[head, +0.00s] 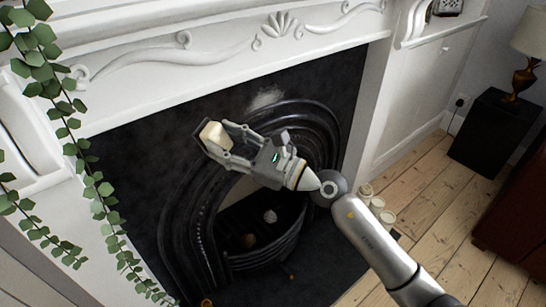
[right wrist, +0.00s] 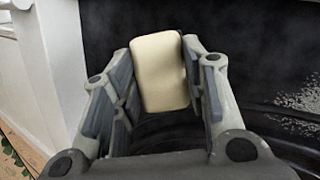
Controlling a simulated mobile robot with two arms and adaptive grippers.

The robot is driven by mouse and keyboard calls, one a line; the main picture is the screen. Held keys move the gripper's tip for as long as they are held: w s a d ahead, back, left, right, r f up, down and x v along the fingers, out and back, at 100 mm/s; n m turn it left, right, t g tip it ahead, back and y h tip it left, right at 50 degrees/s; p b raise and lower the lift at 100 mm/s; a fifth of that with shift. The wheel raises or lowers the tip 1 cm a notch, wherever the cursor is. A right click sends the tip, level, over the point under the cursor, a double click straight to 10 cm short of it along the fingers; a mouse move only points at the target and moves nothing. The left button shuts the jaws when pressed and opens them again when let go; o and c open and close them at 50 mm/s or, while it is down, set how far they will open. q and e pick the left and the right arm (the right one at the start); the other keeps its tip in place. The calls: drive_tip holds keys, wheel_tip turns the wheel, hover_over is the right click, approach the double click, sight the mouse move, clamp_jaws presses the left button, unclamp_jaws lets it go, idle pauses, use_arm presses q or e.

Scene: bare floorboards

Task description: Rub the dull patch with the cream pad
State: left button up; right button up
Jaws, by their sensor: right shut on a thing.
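The cream pad (head: 214,134) is a pale block with rounded corners. My right gripper (head: 217,140) is shut on it, with one finger on each side. In the right wrist view the pad (right wrist: 158,72) stands out between the fingers, in front of the black fireplace surround. The dull patch (head: 266,97) is a pale, speckled smear on the black surround above the arch. It lies up and to the right of the pad in the head view, and at the right edge of the right wrist view (right wrist: 300,106). I cannot tell whether the pad touches the surround. My left gripper is out of view.
A white carved mantel (head: 150,75) juts out above the surround. Trailing ivy (head: 95,185) hangs at the left. The black grate (head: 262,240) opens below my gripper. Pale candles (head: 377,203) stand on the floor behind my arm. A black side table (head: 494,132) stands at the right.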

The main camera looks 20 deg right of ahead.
drive_tip(key=w+d+f+m+t+h+b, duration=0.2)
drive_tip(key=d+t, duration=0.1)
drive_tip(key=d, duration=0.2)
drive_tip(key=w+d+f+m+t+h+b, duration=0.2)
drive_tip(key=d+f+t+h, duration=0.15)
drive_tip(key=d, duration=0.25)
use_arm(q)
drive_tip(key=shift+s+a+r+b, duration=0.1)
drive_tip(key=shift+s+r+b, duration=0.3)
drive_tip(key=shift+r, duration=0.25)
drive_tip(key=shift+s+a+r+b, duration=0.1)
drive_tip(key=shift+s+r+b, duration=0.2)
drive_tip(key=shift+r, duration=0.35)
use_arm(e)
drive_tip(key=f+x, duration=0.1)
drive_tip(key=x, duration=0.5)
drive_tip(key=shift+w+y, duration=0.3)
drive_tip(key=shift+y, duration=0.15)
drive_tip(key=shift+d, duration=0.1)
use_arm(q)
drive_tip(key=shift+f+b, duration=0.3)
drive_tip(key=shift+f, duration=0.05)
use_arm(e)
drive_tip(key=shift+w+a, duration=0.3)
drive_tip(key=shift+w, duration=0.5)
